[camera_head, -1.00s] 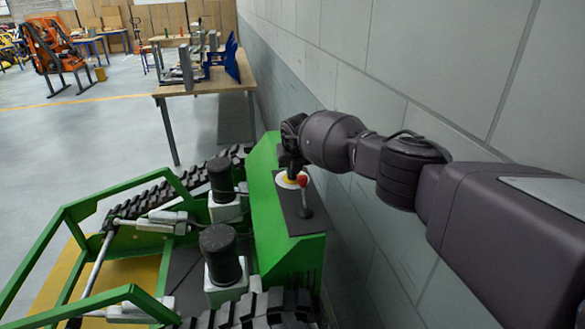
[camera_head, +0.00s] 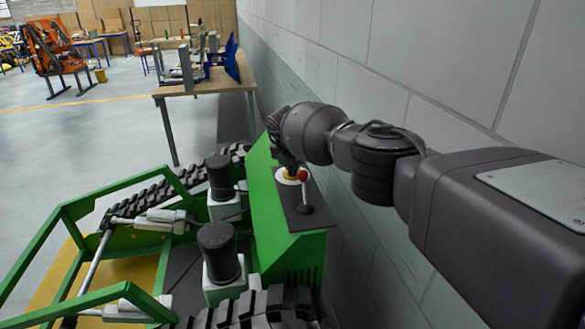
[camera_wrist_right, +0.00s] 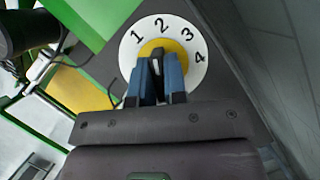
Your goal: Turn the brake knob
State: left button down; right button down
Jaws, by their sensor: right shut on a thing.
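The brake knob (camera_wrist_right: 157,56) is mostly hidden between the two blue-padded fingers of my right gripper (camera_wrist_right: 160,78) in the wrist view. It sits on a yellow disc (camera_wrist_right: 178,48) inside a white dial (camera_wrist_right: 131,42) marked 1, 2, 3 and 4. My right gripper is shut on the knob. In the head view the right gripper (camera_head: 289,163) comes down on the dial (camera_head: 285,180) from above, tilted, and its fingers are hard to make out. My left gripper is in neither view.
A lever with a red ball (camera_head: 303,175) stands close to the dial on the dark panel (camera_head: 291,215) of the green carrier (camera_head: 264,205). A block wall (camera_head: 400,85) runs close along the right. Black motors (camera_head: 218,252) and tracks lie left of the panel.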

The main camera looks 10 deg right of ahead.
jog(key=shift+m+h+b, duration=0.3)
jog(key=shift+m+b, duration=0.15)
jog(key=shift+m, duration=0.35)
jog(key=c, duration=1.2)
grip_release()
jog(key=shift+o, duration=0.2)
jog(key=shift+g, duration=0.3)
